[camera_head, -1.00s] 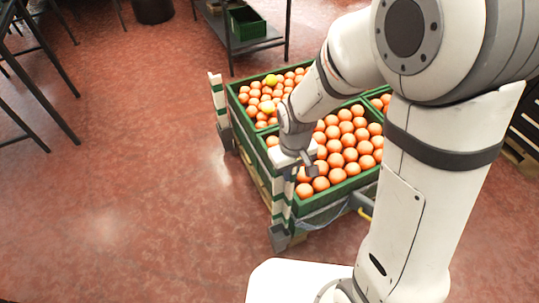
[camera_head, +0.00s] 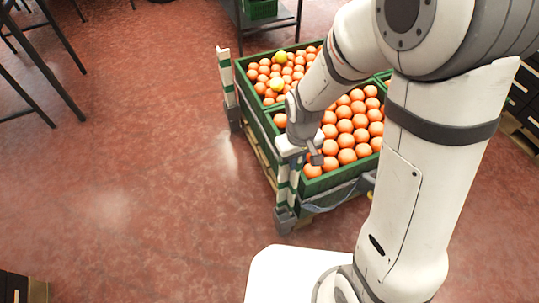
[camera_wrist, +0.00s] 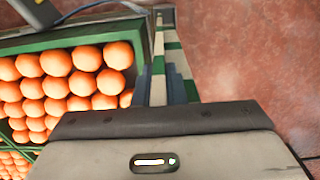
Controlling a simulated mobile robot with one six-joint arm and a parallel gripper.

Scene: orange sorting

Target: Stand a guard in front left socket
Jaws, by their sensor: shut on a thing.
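My gripper (camera_head: 301,153) is shut on a green-and-white striped guard (camera_head: 284,186) at the front left corner of the crate stack. The guard hangs about upright below the gripper, beside the crates. A dark grey socket (camera_head: 285,221) shows at its lower end; I cannot tell whether the guard is inside it or just above it. In the wrist view the striped guard (camera_wrist: 158,45) runs away between the fingers, along the outer side of the orange crate. Another striped guard (camera_head: 226,78) stands upright at the back left corner, in a grey socket (camera_head: 234,118).
Green crates full of oranges (camera_head: 342,130) stand on a pallet, right behind the gripper. Two yellowish fruits (camera_head: 279,84) lie in the back crate. A dark shelf (camera_head: 268,22) is behind.

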